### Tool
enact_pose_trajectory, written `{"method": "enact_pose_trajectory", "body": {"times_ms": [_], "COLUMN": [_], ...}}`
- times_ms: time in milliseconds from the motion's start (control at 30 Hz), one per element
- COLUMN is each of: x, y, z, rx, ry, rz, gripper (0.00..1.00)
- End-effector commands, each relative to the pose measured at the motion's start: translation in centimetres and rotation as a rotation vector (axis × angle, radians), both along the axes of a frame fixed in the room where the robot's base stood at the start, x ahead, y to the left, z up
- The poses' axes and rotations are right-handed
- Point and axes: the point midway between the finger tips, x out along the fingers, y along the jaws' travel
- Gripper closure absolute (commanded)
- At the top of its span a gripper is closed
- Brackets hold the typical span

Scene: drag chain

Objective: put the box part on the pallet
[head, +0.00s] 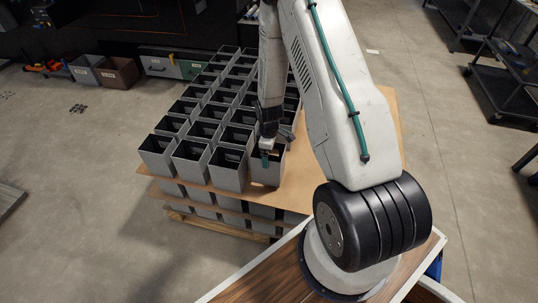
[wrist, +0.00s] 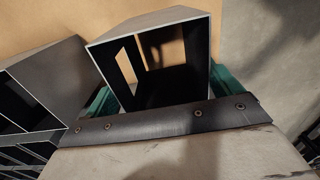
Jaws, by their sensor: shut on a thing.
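A grey open-topped box part (head: 266,174) is in my gripper (head: 266,157), at the right end of the front row of boxes. In the wrist view the box part (wrist: 150,28) sits between the two green fingers of my gripper (wrist: 160,88), which are shut on it. Its dark inside and handle cut-outs show. The pallet (head: 230,229) carries stacked grey boxes with a brown cardboard sheet (head: 298,188) over the lower layer. The held box is at or just above this sheet; I cannot tell if it touches.
Several grey boxes (head: 191,160) stand in rows on the sheet, left of and behind the held one; a neighbour (wrist: 45,75) is close at left in the wrist view. Bare sheet lies to the right. A wooden table (head: 262,284) is in front. Carts (head: 510,70) stand far right.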

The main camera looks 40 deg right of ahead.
Motion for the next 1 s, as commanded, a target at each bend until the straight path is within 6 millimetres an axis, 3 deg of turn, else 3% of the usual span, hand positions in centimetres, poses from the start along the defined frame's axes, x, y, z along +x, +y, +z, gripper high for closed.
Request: {"method": "enact_pose_trajectory", "body": {"times_ms": [100,467,500,767,867,1000], "x": [0.0,0.1,0.0,0.0,0.1,0.1], "y": [0.0,0.0,0.0,0.0,-0.1,-0.1], "z": [-1.5,-1.8,-1.8,-1.6,-0.7,1.9], "rx": [0.000,-0.001,0.000,-0.001,-0.001,-0.002], "ry": [0.000,-0.002,-0.001,-0.002,-0.003,-0.005], "rz": [0.000,0.000,0.000,0.000,0.000,0.000], "gripper": [0.70,0.70,0.00,0.00,0.00,0.00]}}
